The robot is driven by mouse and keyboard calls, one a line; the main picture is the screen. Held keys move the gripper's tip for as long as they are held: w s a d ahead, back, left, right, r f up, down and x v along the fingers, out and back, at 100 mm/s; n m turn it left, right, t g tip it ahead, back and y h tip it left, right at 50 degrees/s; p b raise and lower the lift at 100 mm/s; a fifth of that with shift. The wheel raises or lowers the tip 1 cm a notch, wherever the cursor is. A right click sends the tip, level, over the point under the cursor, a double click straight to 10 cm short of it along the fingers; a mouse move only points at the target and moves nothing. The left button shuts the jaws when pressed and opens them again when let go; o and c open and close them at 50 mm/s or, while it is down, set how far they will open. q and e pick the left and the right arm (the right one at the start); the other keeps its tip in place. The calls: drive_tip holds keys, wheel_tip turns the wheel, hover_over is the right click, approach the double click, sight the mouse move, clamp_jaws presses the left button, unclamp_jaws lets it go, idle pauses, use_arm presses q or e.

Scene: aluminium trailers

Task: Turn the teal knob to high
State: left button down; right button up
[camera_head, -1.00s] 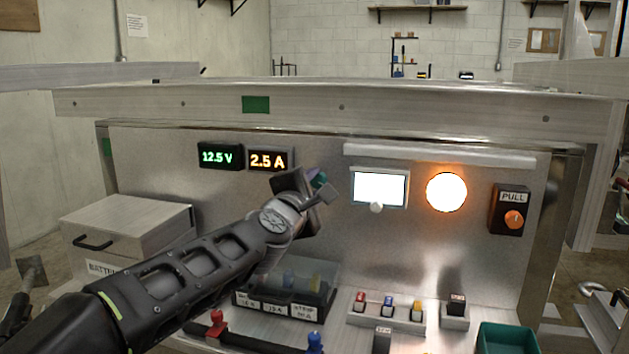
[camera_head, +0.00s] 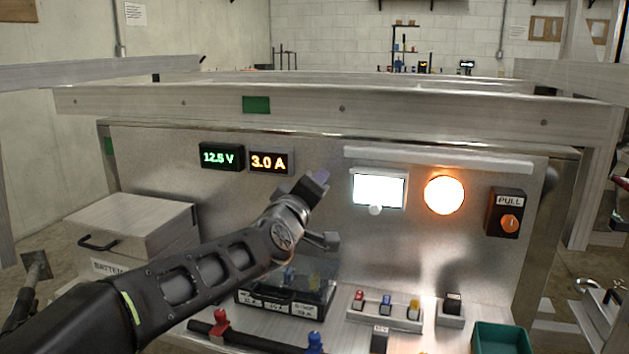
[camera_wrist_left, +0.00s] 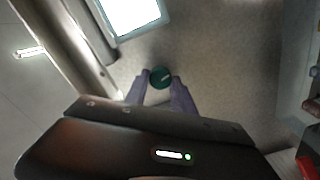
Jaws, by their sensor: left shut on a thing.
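The teal knob (camera_wrist_left: 160,77) shows in the left wrist view as a round cap with a pale pointer mark, on the metal panel (camera_head: 150,150). My left gripper (camera_wrist_left: 161,85) is shut on it, with one purple-grey finger on each side. In the head view my left gripper (camera_head: 317,189) reaches up to the panel, left of the lit white screen, and hides the knob. The green display (camera_head: 221,157) reads 12.5 V and the orange display (camera_head: 269,162) reads 3.0 A. My right gripper is not in view.
Right of my gripper are the lit screen (camera_head: 378,188) with a white knob below it, a glowing orange lamp (camera_head: 444,195) and a PULL switch (camera_head: 506,213). Below are small coloured switches (camera_head: 385,303), a clear-lidded fuse box (camera_head: 290,292) and a green tray (camera_head: 503,338).

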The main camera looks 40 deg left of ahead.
use_arm(q)
drive_tip(key=shift+d+m+p, duration=0.1)
drive_tip(key=shift+m+p, duration=1.95)
drive_tip(key=shift+m, duration=5.05)
drive_tip(key=c, duration=1.1)
unclamp_jaws()
drive_tip(key=shift+o, duration=0.2)
